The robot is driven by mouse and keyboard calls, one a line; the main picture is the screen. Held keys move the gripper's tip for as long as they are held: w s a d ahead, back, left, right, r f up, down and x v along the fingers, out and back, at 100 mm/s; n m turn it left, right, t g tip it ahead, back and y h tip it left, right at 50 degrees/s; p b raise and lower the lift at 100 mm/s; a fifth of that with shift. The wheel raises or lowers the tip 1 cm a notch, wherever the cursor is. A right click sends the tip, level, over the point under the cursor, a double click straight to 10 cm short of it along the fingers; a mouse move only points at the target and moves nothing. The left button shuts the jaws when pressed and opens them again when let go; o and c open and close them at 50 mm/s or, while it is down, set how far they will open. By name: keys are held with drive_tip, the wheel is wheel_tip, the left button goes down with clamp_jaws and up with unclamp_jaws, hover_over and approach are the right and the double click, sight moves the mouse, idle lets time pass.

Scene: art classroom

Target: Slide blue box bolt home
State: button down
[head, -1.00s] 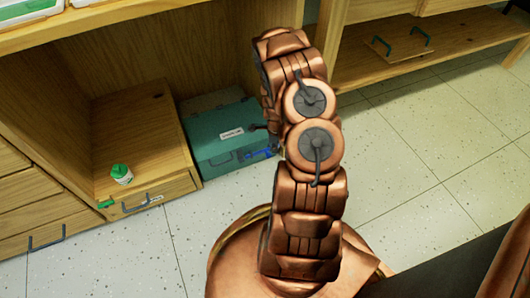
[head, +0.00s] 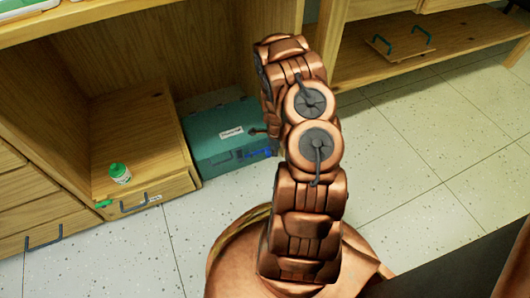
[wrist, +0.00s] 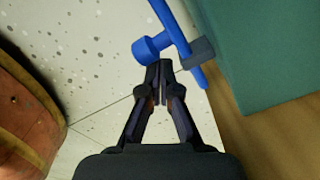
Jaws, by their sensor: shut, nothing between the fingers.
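A teal box (head: 215,140) with a white label stands on the floor beside the wooden cabinet in the head view. A blue bolt (head: 258,153) is on its front face, partly hidden by my arm. In the wrist view the bolt's rod (wrist: 180,35) runs slantwise along the teal box (wrist: 265,50), through a dark grey bracket (wrist: 199,52). Its round blue knob (wrist: 149,49) sticks out from the rod. My gripper (wrist: 160,68) is shut and empty, its fingertips close to the knob. I cannot tell whether they touch it.
Shelving (head: 420,70) stands at the back right. The speckled floor (head: 420,150) on the right is clear.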

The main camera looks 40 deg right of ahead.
sight(268, 154)
drive_tip(key=shift+f, duration=0.4)
drive_tip(key=shift+w+a+p, duration=0.15)
drive_tip(key=shift+w+a, duration=0.1)
drive_tip(key=shift+a, duration=0.55)
drive_tip(key=shift+w+a+p, duration=0.15)
drive_tip(key=shift+w+a, duration=0.1)
drive_tip(key=shift+a, duration=0.5)
drive_tip(key=shift+d, duration=0.2)
idle(0.5)
drive_tip(key=shift+s+d+b, duration=0.15)
drive_tip(key=shift+d+b, duration=0.15)
drive_tip(key=shift+b, duration=0.1)
drive_tip(key=shift+r+p, duration=1.35)
drive_tip(key=shift+r, duration=2.15)
drive_tip(key=shift+s, duration=0.1)
